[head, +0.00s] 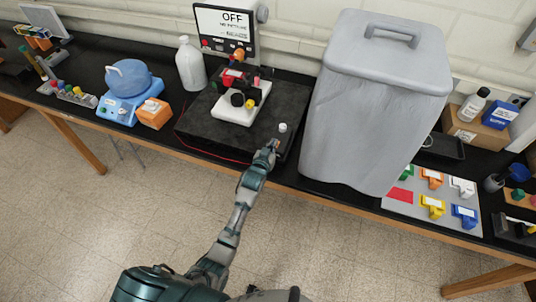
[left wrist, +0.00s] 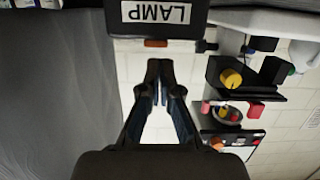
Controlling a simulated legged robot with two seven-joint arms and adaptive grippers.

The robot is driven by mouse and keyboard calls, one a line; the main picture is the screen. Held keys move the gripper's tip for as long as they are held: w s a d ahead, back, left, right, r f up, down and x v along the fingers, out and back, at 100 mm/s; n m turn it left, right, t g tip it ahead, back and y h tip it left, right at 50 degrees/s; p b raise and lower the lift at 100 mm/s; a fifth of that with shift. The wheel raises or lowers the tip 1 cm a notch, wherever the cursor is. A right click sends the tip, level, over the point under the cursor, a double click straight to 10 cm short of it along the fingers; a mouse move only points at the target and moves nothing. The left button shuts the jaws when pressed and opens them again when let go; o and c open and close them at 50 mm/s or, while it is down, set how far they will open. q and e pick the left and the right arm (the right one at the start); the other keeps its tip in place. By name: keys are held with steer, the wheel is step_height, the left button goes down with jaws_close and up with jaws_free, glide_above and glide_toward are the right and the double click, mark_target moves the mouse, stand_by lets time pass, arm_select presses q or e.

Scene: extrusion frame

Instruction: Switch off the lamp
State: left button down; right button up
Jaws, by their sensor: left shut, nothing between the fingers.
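A dark box with a white LAMP label (left wrist: 156,12) is at the top of the left wrist view, its lettering upside down. A small orange-red piece (left wrist: 156,43) shows at its edge, just beyond my fingertips; I cannot tell its switch position. My left gripper (left wrist: 160,68) is shut and empty, with a small gap to that piece in the picture. In the head view my left gripper (head: 274,145) is at the front right of the black platform (head: 200,128), close to a small white-topped knob (head: 282,128). My right gripper is not in view.
A microscope (head: 242,108) stands on the platform, before a screen reading OFF (head: 226,22). A big grey bin (head: 370,110) stands close right of my left gripper. A white bottle (head: 190,63) and a blue scale (head: 122,107) are to the left.

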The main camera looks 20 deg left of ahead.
arm_select(q)
step_height(320, 180, up, 3)
steer(key=shift+p, duration=0.75)
steer(key=f+b+v, duration=0.2)
steer(key=v, duration=0.8)
steer(key=shift+s+d+r, duration=0.3)
steer(key=shift+s+r, duration=0.1)
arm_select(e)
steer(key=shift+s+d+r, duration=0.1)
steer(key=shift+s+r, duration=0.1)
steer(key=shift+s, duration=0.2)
arm_select(q)
steer(key=shift+w+d, duration=0.1)
steer(key=shift+d, duration=0.1)
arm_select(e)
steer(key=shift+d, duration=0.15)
